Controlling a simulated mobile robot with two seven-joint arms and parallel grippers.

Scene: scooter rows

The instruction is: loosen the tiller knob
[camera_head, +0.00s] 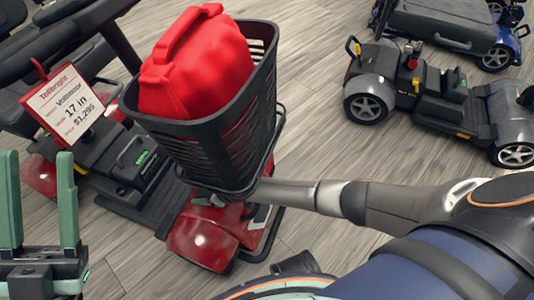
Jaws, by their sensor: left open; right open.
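A red scooter (205,245) stands in front of me, with a black mesh basket (225,135) on its front and a black tiller bar (70,38) at the upper left. I cannot make out the tiller knob; the basket hides much of the tiller. My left gripper (40,205) is at the lower left, its two green fingers pointing up, wide apart and empty. My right arm (390,200) reaches in from the right to the lower edge of the basket.
A red bag or helmet-like case (195,65) sits in the basket. A price tag (65,105) hangs from the tiller bar. A grey scooter (440,100) stands at the upper right, with another behind it. Wooden floor (310,90) is clear between the scooters.

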